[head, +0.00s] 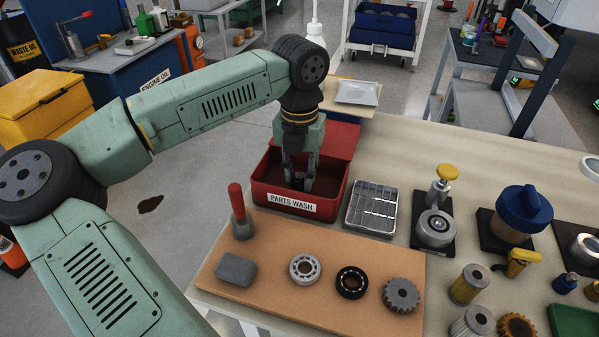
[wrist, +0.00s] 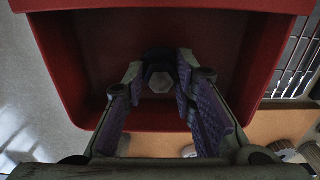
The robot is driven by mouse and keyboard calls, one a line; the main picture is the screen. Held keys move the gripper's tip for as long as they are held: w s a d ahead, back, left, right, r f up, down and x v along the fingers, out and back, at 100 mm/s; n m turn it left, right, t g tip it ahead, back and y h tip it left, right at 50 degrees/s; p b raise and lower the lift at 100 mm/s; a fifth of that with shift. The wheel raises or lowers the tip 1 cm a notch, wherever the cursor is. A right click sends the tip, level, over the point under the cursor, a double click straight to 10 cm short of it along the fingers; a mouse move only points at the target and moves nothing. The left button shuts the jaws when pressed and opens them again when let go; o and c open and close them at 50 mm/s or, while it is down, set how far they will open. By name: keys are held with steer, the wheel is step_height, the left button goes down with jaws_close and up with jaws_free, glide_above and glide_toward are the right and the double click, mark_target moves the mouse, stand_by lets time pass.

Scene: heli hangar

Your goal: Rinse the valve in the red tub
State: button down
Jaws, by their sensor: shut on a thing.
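The red tub (head: 341,187), labelled "PARTS WASH", stands open on the left part of the bench, with its red lid raised at the back. My gripper (head: 300,184) points down inside the tub, its fingers below the rim. In the wrist view my gripper (wrist: 160,92) is shut on a dark part with a paler round face, the valve (wrist: 160,82), between the fingertips. The red tub (wrist: 60,70) surrounds it there. The valve is mostly hidden by the fingers in the head view, and I cannot tell whether it touches the tub floor.
A metal drain rack (head: 372,207) stands right of the tub. A cork-coloured mat (head: 330,306) in front holds a red-handled brush (head: 239,213), a grey block (head: 236,270), two bearings and a gear (head: 401,294). Filters and a blue-lidded pot (head: 522,212) stand farther right.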

mark_target(299, 174)
steer(key=shift+s+d+b, duration=0.1)
steer(key=shift+d+b, duration=0.2)
stand_by(0.4)
steer(key=shift+a, duration=0.3)
stand_by(0.3)
steer(key=shift+d+b, duration=0.3)
steer(key=shift+b, duration=0.1)
steer(key=shift+a, duration=0.3)
stand_by(0.6)
steer(key=shift+r+p, duration=2.4)
steer(key=shift+r, duration=1.9)
step_height(299, 174, up, 4)
steer(key=shift+p, duration=1.15)
